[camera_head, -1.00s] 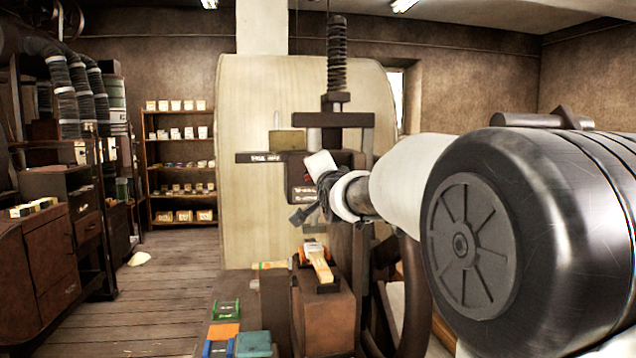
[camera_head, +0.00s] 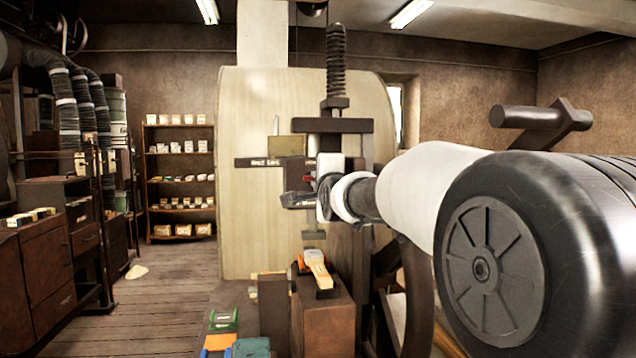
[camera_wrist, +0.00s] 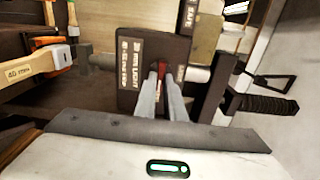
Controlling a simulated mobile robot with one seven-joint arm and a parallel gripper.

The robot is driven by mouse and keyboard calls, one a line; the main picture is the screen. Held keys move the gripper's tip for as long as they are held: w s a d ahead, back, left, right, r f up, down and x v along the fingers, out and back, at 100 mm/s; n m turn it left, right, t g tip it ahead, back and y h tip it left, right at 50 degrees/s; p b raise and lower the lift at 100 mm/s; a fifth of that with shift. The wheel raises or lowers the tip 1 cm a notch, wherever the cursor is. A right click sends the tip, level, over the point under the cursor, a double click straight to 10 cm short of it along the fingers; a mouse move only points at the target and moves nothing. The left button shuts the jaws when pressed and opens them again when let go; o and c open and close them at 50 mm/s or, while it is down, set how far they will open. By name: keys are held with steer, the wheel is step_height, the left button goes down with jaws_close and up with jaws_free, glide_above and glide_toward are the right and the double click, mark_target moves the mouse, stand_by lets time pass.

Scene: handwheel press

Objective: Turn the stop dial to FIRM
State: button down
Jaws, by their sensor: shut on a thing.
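The stop dial shows as a red piece (camera_wrist: 162,67) on a dark plate (camera_wrist: 128,75) in the wrist view. The plate carries pale lettering, one line looking like LIGHT; the setting cannot be read surely. My gripper (camera_wrist: 161,76) has its two pale fingers close together, shut on the red dial piece, which they partly hide. In the head view my gripper (camera_head: 316,180) is at the front of the press (camera_head: 333,125), with a little red (camera_head: 309,180) showing beside it.
An orange-and-wood tool (camera_head: 317,268) rests on a brown block (camera_head: 328,322) below the press. A dark handwheel (camera_head: 412,290) stands under my arm. Coloured trays (camera_head: 222,320) lie in front, left of the block. The floor to the left is open.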

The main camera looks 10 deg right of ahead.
steer(key=c, duration=1.8)
jaws_free()
steer(key=shift+c, duration=0.2)
steer(key=shift+s, duration=0.15)
